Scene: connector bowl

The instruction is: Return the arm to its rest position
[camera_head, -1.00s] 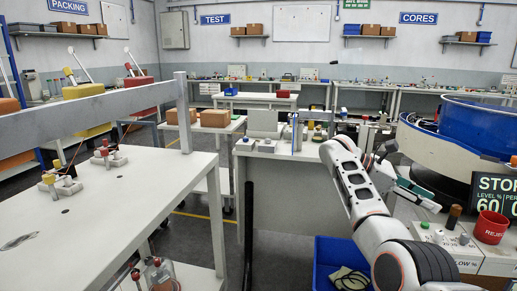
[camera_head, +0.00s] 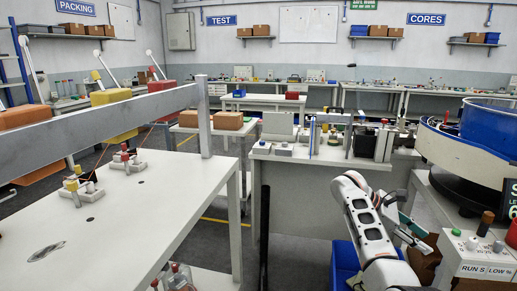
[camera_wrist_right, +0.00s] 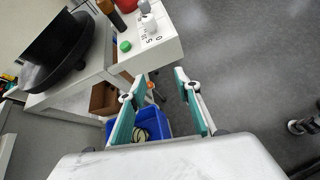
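My right arm (camera_head: 365,225) comes in at the bottom right of the head view, bent low in front of the far workbench. Its gripper (camera_head: 412,230) is beside it, partly hidden behind the arm. In the right wrist view the two teal-padded fingers of the gripper (camera_wrist_right: 165,88) stand well apart with nothing between the tips. A blue bin (camera_wrist_right: 155,122) with a coiled cable inside shows below and behind the fingers. My left gripper does not show in either view.
A control box (camera_head: 482,258) with knobs and a green button stands at the right, near a round blue-and-white bowl feeder (camera_head: 470,148). A white table (camera_head: 150,205) with a grey rail fills the left. A workbench (camera_head: 325,158) stands ahead. Open floor shows between them.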

